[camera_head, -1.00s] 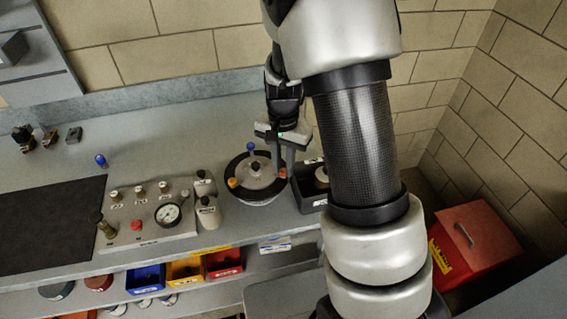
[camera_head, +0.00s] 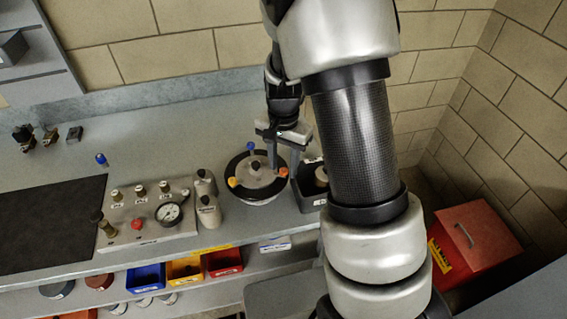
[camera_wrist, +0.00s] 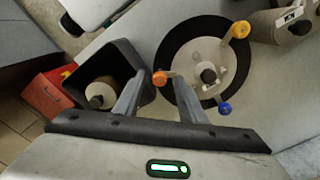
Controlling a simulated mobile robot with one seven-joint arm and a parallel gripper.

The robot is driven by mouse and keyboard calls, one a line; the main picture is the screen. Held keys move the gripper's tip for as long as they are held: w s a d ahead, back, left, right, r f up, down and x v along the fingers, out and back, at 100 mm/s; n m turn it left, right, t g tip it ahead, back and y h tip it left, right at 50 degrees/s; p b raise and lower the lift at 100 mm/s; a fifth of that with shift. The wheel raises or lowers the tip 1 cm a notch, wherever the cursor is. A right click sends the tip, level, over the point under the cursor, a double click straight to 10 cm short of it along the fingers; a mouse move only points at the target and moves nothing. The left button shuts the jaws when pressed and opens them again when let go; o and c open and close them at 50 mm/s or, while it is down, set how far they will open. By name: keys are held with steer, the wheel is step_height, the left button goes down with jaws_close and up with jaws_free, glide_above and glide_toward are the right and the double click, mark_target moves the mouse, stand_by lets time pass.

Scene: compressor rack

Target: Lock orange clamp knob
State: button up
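The orange clamp knob (camera_wrist: 159,77) sits at the rim of a round black-ringed lid with a pale centre (camera_wrist: 207,50). In the head view the orange knob (camera_head: 283,171) is at the lid's right side. My gripper (camera_wrist: 156,80) is open, with its two fingertips on either side of the orange knob; I cannot tell if either touches it. In the head view my gripper (camera_head: 283,168) reaches down at the lid's right edge. A yellow knob (camera_wrist: 240,29) and a blue knob (camera_wrist: 225,108) sit elsewhere on the rim. A dark knob (camera_wrist: 208,76) is at the lid's centre.
A dark bin (camera_wrist: 125,57) holding a pale jar (camera_wrist: 100,94) stands close beside the lid and my left finger. White bottles (camera_head: 208,212) and a gauge panel (camera_head: 150,232) stand left of the lid.

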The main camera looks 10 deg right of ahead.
mark_target(284, 170)
step_height(284, 170, up, 17)
steer(key=shift+r+p, duration=0.2)
steer(key=shift+p, duration=0.25)
stand_by(0.4)
steer(key=s+r+n+t, duration=0.2)
steer(key=s+r+n, duration=0.2)
steer(key=s, duration=0.5)
steer(key=s+r+n+t+p, duration=0.1)
steer(key=s+r+n+t, duration=0.2)
steer(key=s, duration=0.6)
step_height(284, 170, up, 3)
steer(key=shift+s+f+n+t, duration=0.1)
steer(key=shift+s+n+t, duration=0.2)
steer(key=shift+n, duration=0.4)
